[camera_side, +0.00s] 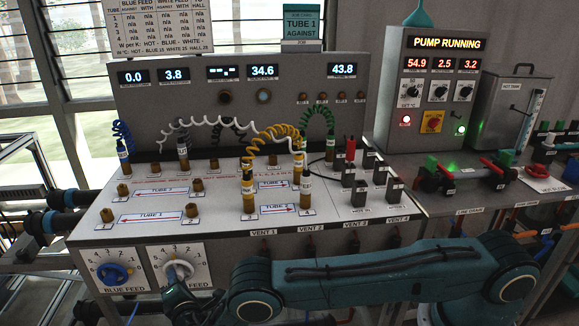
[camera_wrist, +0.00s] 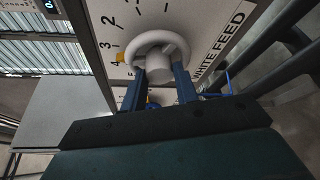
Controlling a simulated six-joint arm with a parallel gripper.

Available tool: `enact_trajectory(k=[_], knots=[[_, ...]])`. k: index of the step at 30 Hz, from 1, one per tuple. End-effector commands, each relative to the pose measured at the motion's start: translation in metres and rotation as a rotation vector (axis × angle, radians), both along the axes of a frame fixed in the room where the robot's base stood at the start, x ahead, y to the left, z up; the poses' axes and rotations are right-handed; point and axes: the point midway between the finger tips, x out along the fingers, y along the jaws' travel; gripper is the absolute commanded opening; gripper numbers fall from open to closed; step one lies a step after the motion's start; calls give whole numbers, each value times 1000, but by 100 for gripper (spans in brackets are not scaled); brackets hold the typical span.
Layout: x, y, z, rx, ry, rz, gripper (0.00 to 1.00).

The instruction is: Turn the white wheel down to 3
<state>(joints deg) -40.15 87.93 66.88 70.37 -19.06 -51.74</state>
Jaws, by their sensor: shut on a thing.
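The white wheel (camera_side: 180,268) is on the WHITE FEED dial plate (camera_side: 203,262) at the front of the bench. In the wrist view the white wheel (camera_wrist: 137,41) shows its round rim and a hub. A small yellow-orange mark at its edge (camera_wrist: 120,57) lies close to the 4, with the 3 and 2 further along the scale. My gripper (camera_side: 172,282) is at the wheel from the front. In the wrist view my gripper (camera_wrist: 161,74) has its two blue fingers shut on the wheel's hub, one on either side. The fingertips are partly hidden.
The blue wheel (camera_side: 115,273) on the BLUE FEED dial is close on the left. A display (camera_side: 174,75) on the back panel reads 3.8. Coiled hoses (camera_side: 275,140) and brass fittings stand on the bench top. Vent handles (camera_side: 310,242) line the front edge at right.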

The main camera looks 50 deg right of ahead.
Motion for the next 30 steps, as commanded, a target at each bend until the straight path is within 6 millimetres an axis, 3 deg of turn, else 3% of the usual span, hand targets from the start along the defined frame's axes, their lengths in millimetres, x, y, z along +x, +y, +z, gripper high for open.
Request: enact_trajectory(k=[23, 24, 26, 30], knots=[[0, -1, -1, 98, -98, -2, 7], [0, -1, -1, 97, -97, -2, 38], [0, -1, -1, 97, -97, -2, 49], [0, -1, -1, 97, -97, -2, 52]])
